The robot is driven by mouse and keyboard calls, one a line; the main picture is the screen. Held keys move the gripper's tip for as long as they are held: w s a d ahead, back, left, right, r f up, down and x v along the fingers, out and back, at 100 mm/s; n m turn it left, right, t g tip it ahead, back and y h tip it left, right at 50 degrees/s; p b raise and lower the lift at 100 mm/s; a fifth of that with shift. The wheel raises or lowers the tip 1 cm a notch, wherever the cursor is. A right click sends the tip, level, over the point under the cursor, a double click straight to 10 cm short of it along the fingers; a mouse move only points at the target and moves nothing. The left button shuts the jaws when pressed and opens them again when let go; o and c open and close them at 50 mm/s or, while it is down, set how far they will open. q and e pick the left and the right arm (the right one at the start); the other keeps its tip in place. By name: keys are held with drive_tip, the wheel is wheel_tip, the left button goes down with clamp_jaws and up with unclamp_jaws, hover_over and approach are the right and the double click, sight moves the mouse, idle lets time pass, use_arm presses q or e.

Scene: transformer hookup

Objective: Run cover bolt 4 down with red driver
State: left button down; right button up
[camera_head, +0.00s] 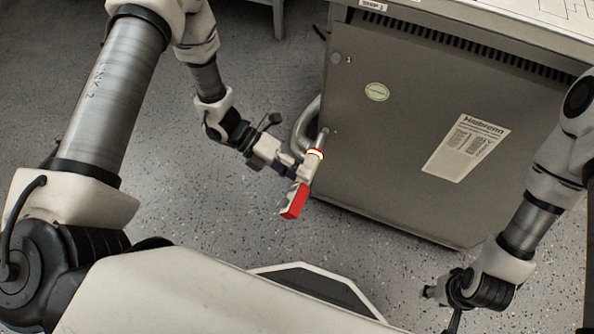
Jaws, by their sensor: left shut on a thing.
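The driver's nose points up and slightly right, close to the cabinet's cover. I cannot tell whether it touches a bolt. A small bolt-like dot (335,131) shows on the cover just right of the nose. Bolt 4 cannot be picked out with certainty. My right gripper (432,292) is low at the right, apart from the cabinet; its fingers are too unclear to read.
A grey curved pipe (304,124) stands at the cabinet's left edge, behind the driver. A pale top (540,15) lies above the vent slots. Speckled floor (215,215) is clear at left.

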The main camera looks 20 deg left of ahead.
use_arm(q)
drive_tip(key=shift+w, duration=0.85)
idle(0.4)
drive_tip(key=shift+w, duration=0.6)
idle(2.8)
drive_tip(key=shift+s+p, duration=0.75)
drive_tip(key=shift+s, duration=1.55)
